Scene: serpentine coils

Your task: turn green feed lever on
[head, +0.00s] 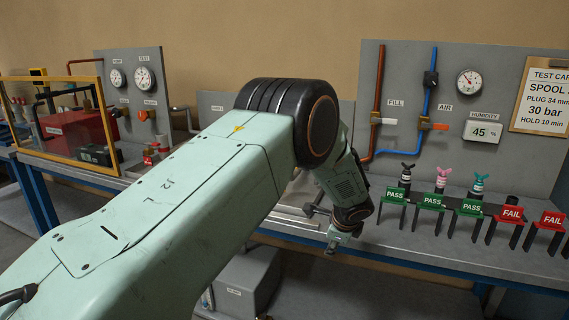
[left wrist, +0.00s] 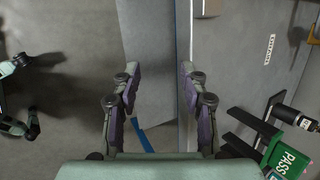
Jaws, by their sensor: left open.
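I cannot make out a green feed lever in either view; my left arm hides part of the bench and back panel in the head view. My left gripper (head: 331,248) points down at the bench's front edge, left of the row of PASS tags. In the left wrist view its two fingers (left wrist: 157,72) stand apart with nothing between them. They are above the bench's front edge and the floor. My right gripper is not in view.
The panel carries a white FILL handle (head: 383,121), an orange AIR handle (head: 433,126) and a gauge (head: 469,83). Green PASS tags (head: 395,196) and red FAIL tags (head: 511,214) line the bench front. A yellow-framed guard (head: 62,79) stands at left. A grey box (head: 247,278) sits below the bench.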

